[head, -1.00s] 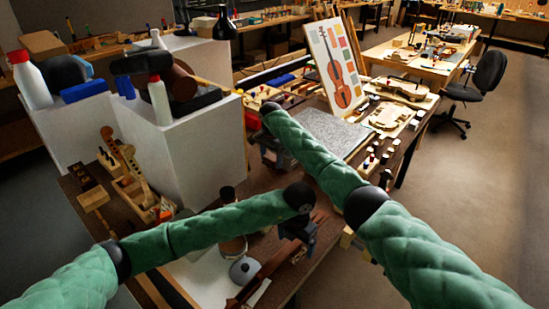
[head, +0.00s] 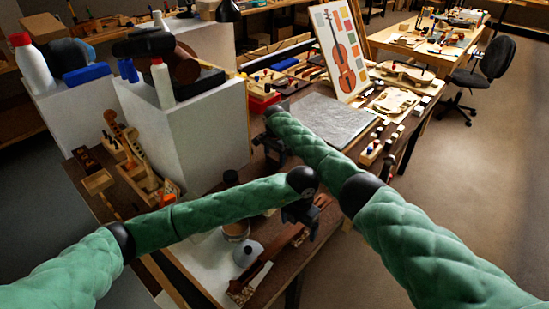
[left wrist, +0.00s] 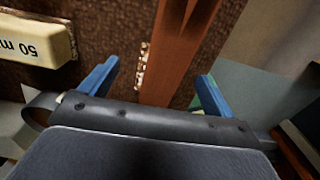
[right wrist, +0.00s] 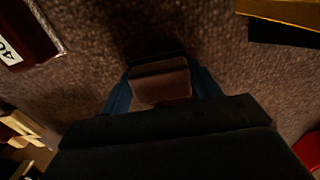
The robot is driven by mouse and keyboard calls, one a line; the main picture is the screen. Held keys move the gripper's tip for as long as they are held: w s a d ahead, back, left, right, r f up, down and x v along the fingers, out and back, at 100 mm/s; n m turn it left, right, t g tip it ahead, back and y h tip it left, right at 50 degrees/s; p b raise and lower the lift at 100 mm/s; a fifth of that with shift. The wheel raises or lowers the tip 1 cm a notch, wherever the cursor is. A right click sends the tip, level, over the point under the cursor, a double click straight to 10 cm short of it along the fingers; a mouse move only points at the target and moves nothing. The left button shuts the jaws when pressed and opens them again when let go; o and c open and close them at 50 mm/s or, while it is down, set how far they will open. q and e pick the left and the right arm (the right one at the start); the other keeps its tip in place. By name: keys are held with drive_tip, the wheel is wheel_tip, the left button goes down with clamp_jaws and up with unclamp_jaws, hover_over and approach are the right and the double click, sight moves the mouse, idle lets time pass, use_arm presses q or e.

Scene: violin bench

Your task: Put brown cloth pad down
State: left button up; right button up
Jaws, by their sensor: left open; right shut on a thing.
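The brown cloth pad (right wrist: 160,82) is a small reddish-brown block between the blue fingers of my right gripper (right wrist: 162,90), which is shut on it. Dark speckled bench top lies beneath it; I cannot tell whether the pad touches it. In the head view my right gripper (head: 274,158) is over the bench beside the white box, and the pad is hidden there. My left gripper (head: 300,222) is open over the near end of the bench. In the left wrist view its fingers (left wrist: 155,88) stand apart on either side of a long reddish-brown wooden strip (left wrist: 172,55).
A white box (head: 205,125) stands left of the grippers. A grey board (head: 335,120) lies beyond my right gripper. A wooden tool rack (head: 140,170), a grey-lidded pot (head: 247,253) and a cream block (left wrist: 35,38) are nearby. Bare bench surrounds the pad.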

sight(274, 156)
drive_tip(key=o, duration=1)
drive_tip(key=shift+f, duration=0.15)
wheel_tip(274, 156, up, 12)
drive_tip(key=shift+r, duration=0.15)
drive_tip(key=shift+o, duration=0.7)
